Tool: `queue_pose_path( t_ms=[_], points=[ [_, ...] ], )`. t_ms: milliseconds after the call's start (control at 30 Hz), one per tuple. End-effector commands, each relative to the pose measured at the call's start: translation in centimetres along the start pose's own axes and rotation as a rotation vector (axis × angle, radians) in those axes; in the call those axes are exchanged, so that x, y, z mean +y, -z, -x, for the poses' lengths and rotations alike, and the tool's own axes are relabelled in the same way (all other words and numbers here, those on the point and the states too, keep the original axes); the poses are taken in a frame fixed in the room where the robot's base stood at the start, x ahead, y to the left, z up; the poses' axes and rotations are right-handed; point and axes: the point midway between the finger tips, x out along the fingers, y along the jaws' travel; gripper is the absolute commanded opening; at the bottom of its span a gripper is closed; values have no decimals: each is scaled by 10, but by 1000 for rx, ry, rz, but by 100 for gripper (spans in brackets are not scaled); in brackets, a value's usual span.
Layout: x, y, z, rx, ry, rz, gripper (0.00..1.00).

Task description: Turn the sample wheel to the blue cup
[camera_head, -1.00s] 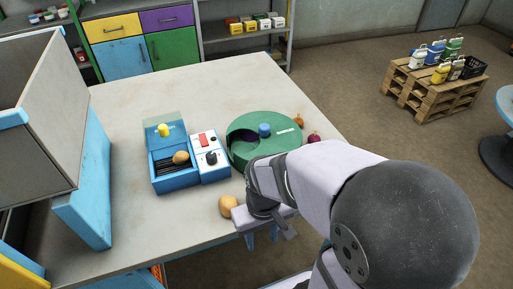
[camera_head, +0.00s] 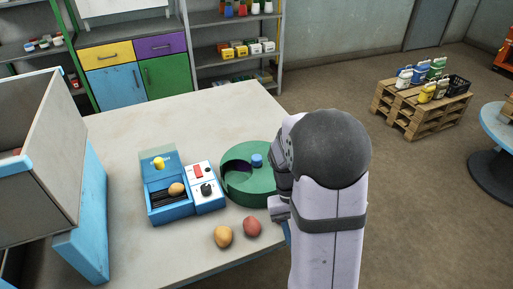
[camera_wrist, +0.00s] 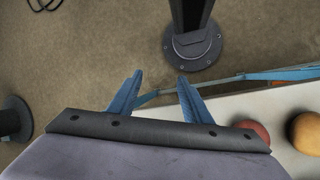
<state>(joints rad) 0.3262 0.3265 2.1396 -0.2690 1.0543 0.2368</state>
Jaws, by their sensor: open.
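The sample wheel is a green round housing (camera_head: 234,188) with a dark opening at its left and a blue knob (camera_head: 257,160) on top. It sits on the table in the head view, its right side hidden behind my arm. I cannot make out a blue cup. My gripper (camera_wrist: 156,88) has its two blue fingers spread apart with nothing between them, and the wrist view shows floor beyond them, past the table edge. In the head view it is mostly hidden by my arm, near the table's front right edge.
A blue box (camera_head: 168,206) holding a yellowish lump, with a white switch panel (camera_head: 204,188), stands left of the wheel. A yellow potato (camera_head: 222,236) and a red one (camera_head: 252,226) lie in front. A grey and blue cabinet (camera_head: 90,215) stands at left. The table's back is clear.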

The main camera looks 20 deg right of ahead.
Motion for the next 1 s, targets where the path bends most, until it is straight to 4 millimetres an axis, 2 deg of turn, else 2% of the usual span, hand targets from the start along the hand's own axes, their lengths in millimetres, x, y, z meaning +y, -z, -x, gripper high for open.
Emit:
queue_pose_path(
  t_ms=[100, 267, 367, 567, 700, 1000],
  points=[
    [28, 4, -1, -71, -34, -70, 45],
    [60, 10, -1, -147, -78, -162, 45],
    [66, 25, 16, -128, -93, -225, 45],
    [50, 67, 76, -7, -73, -353, 45],
    [33, 94, 124, 84, -38, -446, 45],
    [-13, 136, 232, 251, 87, -617, 45]
  ],
)
